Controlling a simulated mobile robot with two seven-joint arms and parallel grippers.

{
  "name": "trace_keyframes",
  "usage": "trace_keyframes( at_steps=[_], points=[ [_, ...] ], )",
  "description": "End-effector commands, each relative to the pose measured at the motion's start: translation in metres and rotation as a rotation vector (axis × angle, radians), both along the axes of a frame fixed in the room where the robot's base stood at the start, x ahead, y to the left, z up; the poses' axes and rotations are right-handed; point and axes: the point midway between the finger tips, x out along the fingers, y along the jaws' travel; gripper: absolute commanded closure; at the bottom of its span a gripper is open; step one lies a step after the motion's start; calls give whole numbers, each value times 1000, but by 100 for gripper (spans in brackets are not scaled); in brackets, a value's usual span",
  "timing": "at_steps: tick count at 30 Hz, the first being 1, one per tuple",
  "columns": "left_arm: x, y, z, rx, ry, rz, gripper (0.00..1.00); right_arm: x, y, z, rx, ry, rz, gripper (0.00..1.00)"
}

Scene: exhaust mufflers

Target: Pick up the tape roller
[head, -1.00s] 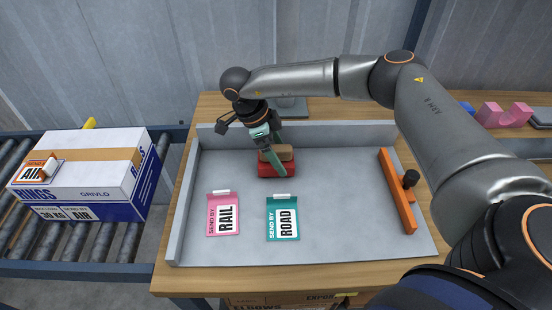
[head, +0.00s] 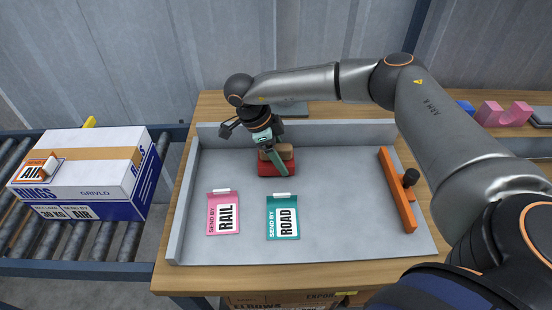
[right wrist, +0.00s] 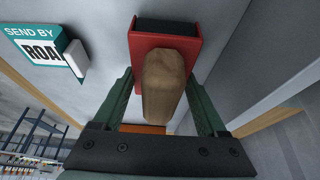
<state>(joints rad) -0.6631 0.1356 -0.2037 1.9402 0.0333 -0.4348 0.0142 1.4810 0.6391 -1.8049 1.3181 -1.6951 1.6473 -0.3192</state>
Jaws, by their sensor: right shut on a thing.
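The tape roller (head: 284,169) appears to be the red tool with a wooden handle lying at the back middle of the grey tray. The right wrist view shows its red body (right wrist: 187,45), a dark part at its far end and the rounded wooden handle (right wrist: 163,85). My right gripper (head: 276,158) comes down over it from behind. The red body looks to be resting on the tray floor. My left gripper is not in view.
The grey tray (head: 335,235) has raised walls. An orange bar with a black knob (head: 396,190) lies right. A labelled box (head: 85,175) stands on rollers at left.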

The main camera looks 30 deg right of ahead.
Motion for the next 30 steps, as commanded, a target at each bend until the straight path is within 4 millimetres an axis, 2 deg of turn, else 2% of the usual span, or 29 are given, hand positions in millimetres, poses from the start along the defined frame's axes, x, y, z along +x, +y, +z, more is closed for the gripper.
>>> trace_keyframes(
  at_steps=[1,7,19,25,30],
  points=[
    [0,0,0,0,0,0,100,0,0,0,1,-1,0,72],
    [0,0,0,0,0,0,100,0,0,0,1,-1,0,94],
    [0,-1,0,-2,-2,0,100,1,0,8,1,-3,0,96],
    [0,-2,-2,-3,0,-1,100,1,1,35,3,-5,0,96],
    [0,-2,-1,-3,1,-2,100,-12,30,70,3,-5,7,96]
  ],
)
